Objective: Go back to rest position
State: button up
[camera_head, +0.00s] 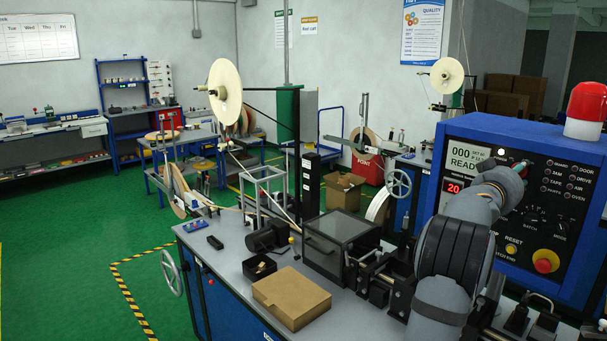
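My grey arm rises at the right, in front of the blue control cabinet (572,213).
A bench (228,268) carries a cardboard box (291,297), a dark clear-lidded housing (341,243) and a tape reel (224,92) on a stand. A red beacon (587,103) tops the cabinet. Green floor (60,260) lies open at left.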

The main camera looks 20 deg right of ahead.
jog(key=n+p, duration=0.1)
jog(key=n, duration=0.1)
jog(key=shift+a+r+n, duration=0.1)
jog(key=shift+n, duration=0.3)
